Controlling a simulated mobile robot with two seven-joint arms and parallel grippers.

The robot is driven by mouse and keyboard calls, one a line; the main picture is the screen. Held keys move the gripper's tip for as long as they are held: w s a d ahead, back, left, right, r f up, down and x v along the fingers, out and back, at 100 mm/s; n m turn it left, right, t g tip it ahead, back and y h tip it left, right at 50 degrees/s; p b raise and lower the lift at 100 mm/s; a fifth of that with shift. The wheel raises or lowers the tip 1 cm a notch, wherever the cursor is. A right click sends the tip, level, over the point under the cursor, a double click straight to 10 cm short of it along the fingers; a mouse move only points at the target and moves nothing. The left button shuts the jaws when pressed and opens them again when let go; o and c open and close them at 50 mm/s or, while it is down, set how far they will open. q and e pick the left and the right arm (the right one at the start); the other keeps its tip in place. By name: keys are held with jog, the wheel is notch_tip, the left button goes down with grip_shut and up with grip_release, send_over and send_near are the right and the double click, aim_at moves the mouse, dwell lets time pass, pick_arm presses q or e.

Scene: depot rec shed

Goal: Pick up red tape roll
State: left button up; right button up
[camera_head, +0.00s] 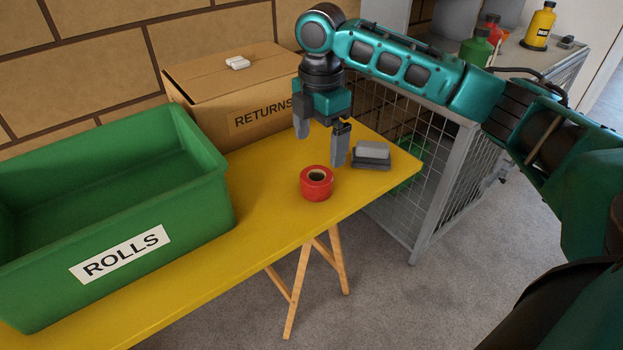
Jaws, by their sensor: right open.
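The red tape roll (316,188) lies flat on the yellow table (262,226), near its right end and front edge. Its hole faces up. My right gripper (320,150) is open and empty, pointing down above the table, a little behind and above the roll. It does not touch the roll. One finger is close to the grey block behind the roll. My left gripper is not in view.
A green bin labelled ROLLS (205,190) stands on the table at left. A cardboard box labelled RETURNS (220,82) stands behind. A grey and dark block (371,155) lies right of the gripper. A wire cage (440,170) stands beyond the table, with bottles (539,28) on top.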

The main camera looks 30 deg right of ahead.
jog(key=b, duration=0.1)
send_over(317, 179)
jog(key=s+a, duration=0.1)
jog(key=s, duration=0.1)
notch_tip(317, 179, down, 5)
jog(key=shift+s+r, duration=0.1)
jog(key=f, duration=0.1)
jog(key=f+b, duration=0.1)
jog(key=f, duration=0.1)
jog(key=f+b, duration=0.1)
jog(key=f, duration=0.1)
jog(key=shift+w+f, duration=0.1)
jog(key=shift+w, duration=0.3)
jog(key=shift+f, duration=0.35)
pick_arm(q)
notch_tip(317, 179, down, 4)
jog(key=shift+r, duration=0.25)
pick_arm(e)
jog(key=shift+c, duration=0.3)
